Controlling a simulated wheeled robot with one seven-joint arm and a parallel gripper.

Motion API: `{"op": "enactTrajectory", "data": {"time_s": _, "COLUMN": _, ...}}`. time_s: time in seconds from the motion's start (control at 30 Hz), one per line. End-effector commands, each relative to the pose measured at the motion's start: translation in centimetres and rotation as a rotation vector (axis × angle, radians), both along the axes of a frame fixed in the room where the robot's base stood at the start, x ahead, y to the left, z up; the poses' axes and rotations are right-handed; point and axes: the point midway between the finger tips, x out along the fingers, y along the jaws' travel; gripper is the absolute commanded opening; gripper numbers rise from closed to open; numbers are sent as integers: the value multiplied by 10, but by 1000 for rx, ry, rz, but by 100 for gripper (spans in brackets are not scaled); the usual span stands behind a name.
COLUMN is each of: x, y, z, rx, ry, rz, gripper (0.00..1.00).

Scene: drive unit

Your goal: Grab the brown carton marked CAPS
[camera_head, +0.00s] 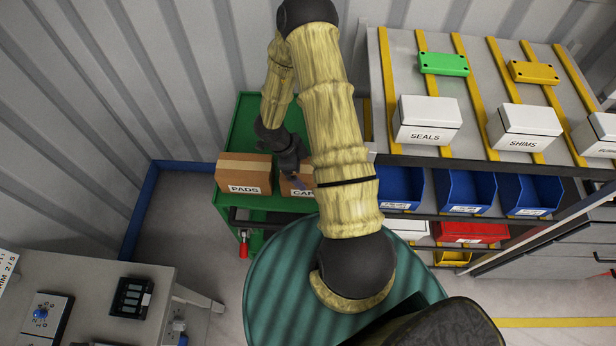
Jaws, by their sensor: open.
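The brown carton marked CAPS (293,185) stands on the green cart (246,112). My arm hides its right part, and only the first letters of its label show. A like brown carton marked PADS (244,172) stands just to its left. My gripper (297,178) is at the top of the CAPS carton, small and dark in the picture. It is open; the fingers are partly hidden, and I cannot tell whether they touch the carton.
On the right, a rack (470,157) holds white boxes marked SEALS (427,120) and SHIMS (524,128), with blue bins (467,191) below. A grey table (90,290) is at lower left. A corrugated wall (90,100) stands behind the cart.

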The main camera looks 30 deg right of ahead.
Motion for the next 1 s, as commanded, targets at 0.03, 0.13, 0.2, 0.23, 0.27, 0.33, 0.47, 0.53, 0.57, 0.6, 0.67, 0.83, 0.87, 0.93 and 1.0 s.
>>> {"op": "enactTrajectory", "data": {"time_s": 0.03, "x": -2, "y": -2, "z": -3, "rx": 1, "ry": 4, "rz": -1, "gripper": 100}}
{"op": "enactTrajectory", "data": {"time_s": 0.13, "x": -4, "y": -7, "z": -12, "rx": 1, "ry": 4, "rz": -1, "gripper": 100}}
{"op": "enactTrajectory", "data": {"time_s": 0.2, "x": -6, "y": -10, "z": -19, "rx": 1, "ry": 4, "rz": -1, "gripper": 100}}
{"op": "enactTrajectory", "data": {"time_s": 0.23, "x": -6, "y": -11, "z": -23, "rx": 2, "ry": 4, "rz": 0, "gripper": 100}}
{"op": "enactTrajectory", "data": {"time_s": 0.27, "x": -7, "y": -12, "z": -28, "rx": 2, "ry": 4, "rz": 0, "gripper": 100}}
{"op": "enactTrajectory", "data": {"time_s": 0.33, "x": -9, "y": -15, "z": -35, "rx": 1, "ry": 3, "rz": 0, "gripper": 100}}
{"op": "enactTrajectory", "data": {"time_s": 0.47, "x": -9, "y": -17, "z": -41, "rx": 1, "ry": 1, "rz": 1, "gripper": 100}}
{"op": "enactTrajectory", "data": {"time_s": 0.53, "x": -9, "y": -17, "z": -42, "rx": 0, "ry": 0, "rz": 1, "gripper": 100}}
{"op": "enactTrajectory", "data": {"time_s": 0.57, "x": -9, "y": -17, "z": -42, "rx": 0, "ry": 0, "rz": 1, "gripper": 100}}
{"op": "enactTrajectory", "data": {"time_s": 0.6, "x": -9, "y": -17, "z": -42, "rx": 0, "ry": 0, "rz": 1, "gripper": 100}}
{"op": "enactTrajectory", "data": {"time_s": 0.67, "x": -9, "y": -17, "z": -42, "rx": 0, "ry": 0, "rz": 1, "gripper": 100}}
{"op": "enactTrajectory", "data": {"time_s": 0.83, "x": -9, "y": -17, "z": -42, "rx": 1, "ry": 1, "rz": 1, "gripper": 100}}
{"op": "enactTrajectory", "data": {"time_s": 0.87, "x": -9, "y": -17, "z": -42, "rx": 1, "ry": 1, "rz": 1, "gripper": 100}}
{"op": "enactTrajectory", "data": {"time_s": 0.93, "x": -10, "y": -17, "z": -42, "rx": 1, "ry": 1, "rz": 1, "gripper": 100}}
{"op": "enactTrajectory", "data": {"time_s": 1.0, "x": -10, "y": -17, "z": -42, "rx": 1, "ry": 1, "rz": 1, "gripper": 96}}
